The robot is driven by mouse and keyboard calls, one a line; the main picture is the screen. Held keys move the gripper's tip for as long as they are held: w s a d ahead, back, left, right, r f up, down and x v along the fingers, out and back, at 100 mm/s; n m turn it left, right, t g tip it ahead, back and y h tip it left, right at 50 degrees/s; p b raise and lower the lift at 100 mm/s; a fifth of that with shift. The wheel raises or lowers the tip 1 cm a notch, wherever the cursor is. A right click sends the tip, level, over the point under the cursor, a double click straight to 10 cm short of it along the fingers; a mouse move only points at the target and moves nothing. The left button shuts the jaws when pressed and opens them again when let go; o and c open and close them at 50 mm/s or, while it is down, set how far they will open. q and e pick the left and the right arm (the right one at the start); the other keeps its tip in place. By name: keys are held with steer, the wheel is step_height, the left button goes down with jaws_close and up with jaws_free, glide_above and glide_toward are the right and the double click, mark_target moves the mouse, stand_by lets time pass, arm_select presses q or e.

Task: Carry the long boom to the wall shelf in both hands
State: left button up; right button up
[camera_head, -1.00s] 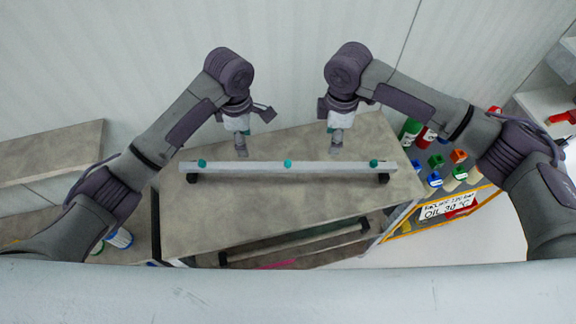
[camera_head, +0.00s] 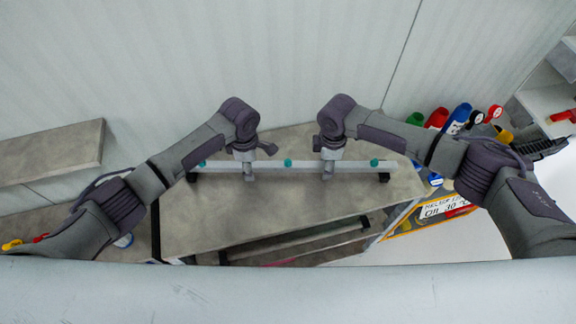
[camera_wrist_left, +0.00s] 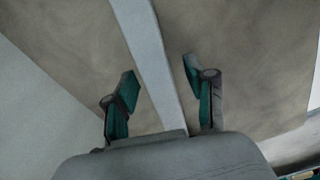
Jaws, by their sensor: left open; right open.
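The long boom (camera_head: 270,167) is a pale grey bar with several teal marks, lying on dark end supports on the grey table (camera_head: 210,215). My left gripper (camera_head: 249,172) is over the boom left of its middle. In the left wrist view, the boom (camera_wrist_left: 150,55) runs between the open fingers of my left gripper (camera_wrist_left: 160,95), with a gap on both sides. My right gripper (camera_head: 327,172) is at the boom right of its middle, open; its fingertips are small and partly hidden by the wrist.
A wall shelf (camera_head: 50,150) is at the left. Under the table's front edge is a lower level with another bar (camera_head: 300,240). Several coloured bottles (camera_head: 450,118) and a sign (camera_head: 443,207) stand at the right. The wall is close behind the table.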

arm_select(q)
steer(key=shift+f, duration=0.25)
arm_select(e)
steer(key=shift+f, duration=0.25)
arm_select(q)
jaws_close()
arm_select(e)
jaws_close()
steer(key=shift+r, duration=0.1)
